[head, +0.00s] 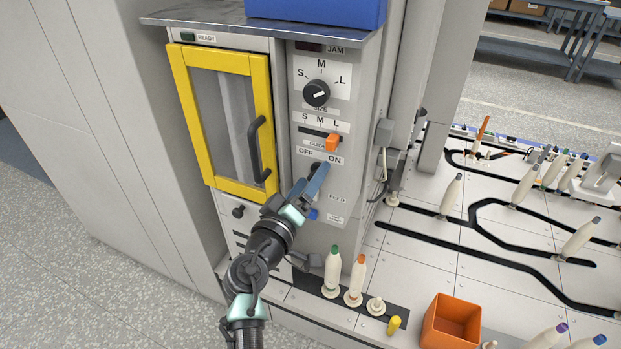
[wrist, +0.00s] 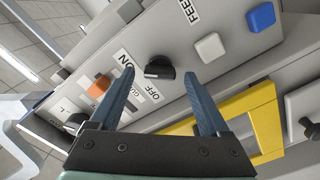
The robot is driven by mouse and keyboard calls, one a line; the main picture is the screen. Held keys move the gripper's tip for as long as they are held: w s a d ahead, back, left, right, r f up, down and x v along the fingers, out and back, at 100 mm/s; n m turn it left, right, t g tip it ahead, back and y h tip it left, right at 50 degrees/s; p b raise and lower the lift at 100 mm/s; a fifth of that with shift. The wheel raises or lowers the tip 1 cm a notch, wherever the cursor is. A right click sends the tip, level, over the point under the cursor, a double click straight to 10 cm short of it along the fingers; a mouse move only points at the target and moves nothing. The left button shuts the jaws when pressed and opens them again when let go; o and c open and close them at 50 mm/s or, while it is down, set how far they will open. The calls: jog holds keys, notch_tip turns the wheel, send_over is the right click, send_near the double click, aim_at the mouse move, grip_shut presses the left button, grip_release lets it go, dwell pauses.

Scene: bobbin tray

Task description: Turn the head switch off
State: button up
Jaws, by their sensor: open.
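The head switch, a black rotary knob (wrist: 160,68), sits on the grey machine panel beside the OFF and ON labels in the wrist view. I cannot tell for sure which label it points to. My gripper (wrist: 161,76) is open, with its two blue fingers on either side of the knob and no clear contact. In the head view my gripper (head: 319,178) is at the panel just below the OFF/ON labels (head: 320,156) and mostly hides the knob.
An orange guide slider (head: 332,142) and a black size dial (head: 316,93) are above the switch. A yellow-framed door (head: 263,100) with a black handle is to its left. A blue button (wrist: 261,17) and a white button (wrist: 209,47) are close by. Bobbins (head: 333,270) stand below.

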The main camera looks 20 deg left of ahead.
jog(key=shift+w, duration=0.4)
jog(key=shift+c, duration=0.2)
grip_shut()
